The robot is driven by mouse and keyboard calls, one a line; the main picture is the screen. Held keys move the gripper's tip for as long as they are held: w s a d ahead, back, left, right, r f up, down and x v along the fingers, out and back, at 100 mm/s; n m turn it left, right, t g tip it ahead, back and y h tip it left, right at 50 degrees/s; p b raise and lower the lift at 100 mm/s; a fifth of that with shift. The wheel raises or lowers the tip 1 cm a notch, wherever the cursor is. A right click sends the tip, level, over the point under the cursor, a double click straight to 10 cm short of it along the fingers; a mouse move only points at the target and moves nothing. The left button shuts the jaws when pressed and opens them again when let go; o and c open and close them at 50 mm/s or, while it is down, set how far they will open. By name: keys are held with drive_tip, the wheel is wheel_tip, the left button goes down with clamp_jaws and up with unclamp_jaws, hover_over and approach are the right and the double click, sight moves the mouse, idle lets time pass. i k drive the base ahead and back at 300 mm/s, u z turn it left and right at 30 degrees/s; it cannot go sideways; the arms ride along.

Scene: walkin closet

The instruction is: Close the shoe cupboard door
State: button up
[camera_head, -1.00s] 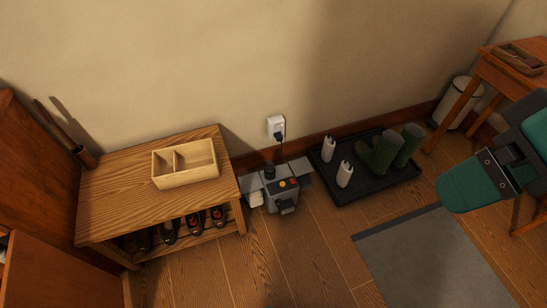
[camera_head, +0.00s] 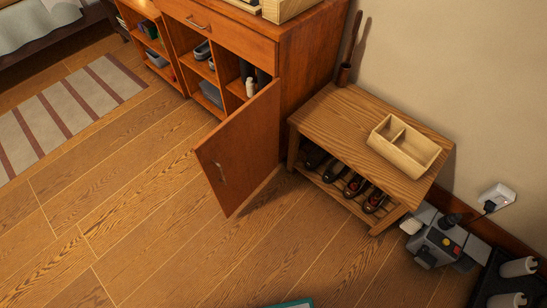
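The shoe cupboard (camera_head: 310,75) is a reddish-brown wooden cabinet at the top centre. Its door (camera_head: 235,150) stands wide open, swung out over the floor from the cabinet's right front edge. Inside the opening, shoes (camera_head: 203,50) and a pale bottle-like item (camera_head: 250,87) show on shelves; the door hides part of the interior. My gripper is not in view.
A wooden bench (camera_head: 345,110) with shoes beneath and a divided box (camera_head: 403,146) on top stands right of the cupboard. A grey device (camera_head: 437,247) and black tray (camera_head: 495,280) are at lower right. Floor (camera_head: 130,220) left of the door is clear; a striped rug (camera_head: 70,115) lies further left.

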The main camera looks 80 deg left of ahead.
sight(235, 157)
drive_tip(key=u, duration=1.1)
drive_tip(key=i, duration=0.25)
drive_tip(key=u, duration=1.65)
